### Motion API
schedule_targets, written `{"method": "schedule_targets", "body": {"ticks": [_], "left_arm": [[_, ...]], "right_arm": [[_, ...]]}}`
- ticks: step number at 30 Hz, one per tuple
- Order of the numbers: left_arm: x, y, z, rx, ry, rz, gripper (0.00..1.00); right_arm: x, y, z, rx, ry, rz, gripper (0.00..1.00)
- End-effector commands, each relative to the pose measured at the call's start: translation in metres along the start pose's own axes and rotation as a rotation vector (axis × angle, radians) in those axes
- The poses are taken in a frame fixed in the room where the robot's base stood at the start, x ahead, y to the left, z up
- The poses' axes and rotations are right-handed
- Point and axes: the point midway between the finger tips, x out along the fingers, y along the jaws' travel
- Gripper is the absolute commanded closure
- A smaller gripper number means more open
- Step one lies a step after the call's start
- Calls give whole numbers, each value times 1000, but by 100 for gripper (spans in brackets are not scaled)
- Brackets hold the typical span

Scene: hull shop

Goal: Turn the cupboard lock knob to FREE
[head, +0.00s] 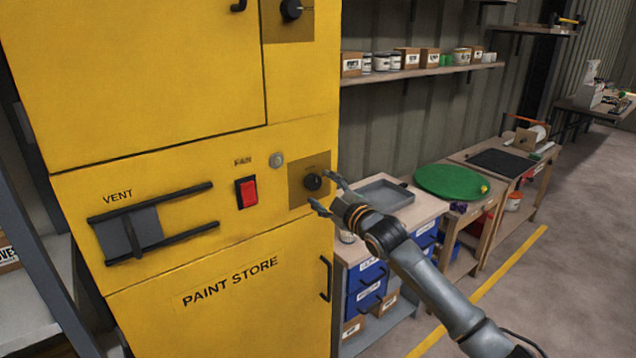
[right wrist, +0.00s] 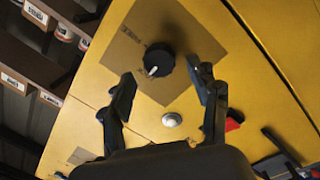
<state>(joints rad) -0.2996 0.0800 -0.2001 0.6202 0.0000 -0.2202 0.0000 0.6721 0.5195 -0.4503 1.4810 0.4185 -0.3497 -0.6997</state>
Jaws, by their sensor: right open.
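A black round lock knob (head: 312,182) sits on a brown plate (head: 297,193) on the yellow paint store cupboard (head: 235,236). It also shows in the right wrist view (right wrist: 158,60), where a white pointer mark lies at its lower left edge. My right gripper (head: 323,189) is open just in front and to the right of the knob. In the right wrist view its fingers (right wrist: 160,78) stand apart on either side of the knob, with no clear contact. My left gripper is not in view.
A red fan switch (head: 247,192), a round grey button (head: 277,160) and a vent slider (head: 128,232) are left of the knob. Another knob (head: 290,10) is higher up. A workbench with a grey tray (head: 385,193) stands right of the cupboard. The floor at right is clear.

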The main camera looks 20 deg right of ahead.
Motion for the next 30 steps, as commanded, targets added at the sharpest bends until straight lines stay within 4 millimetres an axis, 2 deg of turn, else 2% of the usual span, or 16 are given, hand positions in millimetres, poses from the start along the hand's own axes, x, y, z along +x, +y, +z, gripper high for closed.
{"method": "schedule_targets", "body": {"ticks": [3,7,18,26,30], "left_arm": [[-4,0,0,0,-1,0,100],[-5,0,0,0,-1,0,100],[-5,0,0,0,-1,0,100],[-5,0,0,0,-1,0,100],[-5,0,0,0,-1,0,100]], "right_arm": [[14,1,0,2,0,0,39],[23,0,-1,1,1,1,39],[26,-1,0,1,0,0,39],[26,0,0,1,0,0,92],[26,0,0,2,0,0,94]]}}
